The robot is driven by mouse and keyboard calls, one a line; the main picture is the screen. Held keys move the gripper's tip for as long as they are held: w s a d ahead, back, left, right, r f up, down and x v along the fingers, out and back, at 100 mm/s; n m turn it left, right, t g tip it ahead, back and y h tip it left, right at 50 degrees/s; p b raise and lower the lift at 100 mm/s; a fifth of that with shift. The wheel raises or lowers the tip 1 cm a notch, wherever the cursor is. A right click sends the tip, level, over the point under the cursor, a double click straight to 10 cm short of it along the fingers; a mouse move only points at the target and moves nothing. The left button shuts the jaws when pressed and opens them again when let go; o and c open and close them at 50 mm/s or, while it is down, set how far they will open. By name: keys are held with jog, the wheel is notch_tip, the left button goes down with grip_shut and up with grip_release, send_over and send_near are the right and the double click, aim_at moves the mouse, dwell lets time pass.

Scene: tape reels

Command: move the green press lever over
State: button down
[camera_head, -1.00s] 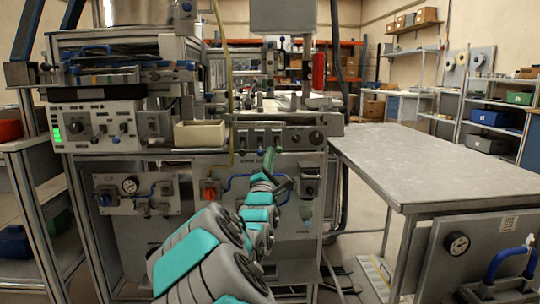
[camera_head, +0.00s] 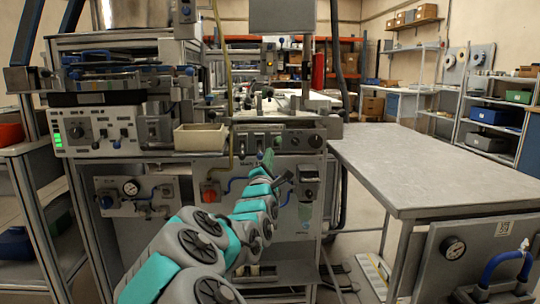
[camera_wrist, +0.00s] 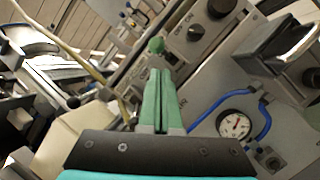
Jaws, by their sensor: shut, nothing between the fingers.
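The green press lever shows in the wrist view as a round green knob (camera_wrist: 156,45) in front of a grey switch panel. My gripper (camera_wrist: 160,73) has pale green fingers lying side by side, shut and empty. In that picture their tips are just below the knob; I cannot tell whether they touch it. In the head view my gripper (camera_head: 268,158) reaches to the front of the machine, just below the row of switches.
The switch panel (camera_head: 300,140) is close around my gripper. A beige bin (camera_head: 200,137) stands to its left. A blue hose (camera_wrist: 262,120) and a gauge (camera_wrist: 235,125) are at the right in the wrist view. A bare grey table (camera_head: 420,165) stands to the right.

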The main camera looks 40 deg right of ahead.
jog(key=b+v, duration=0.1)
jog(key=v, duration=0.5)
jog(key=shift+s+a, duration=0.15)
dwell(0.4)
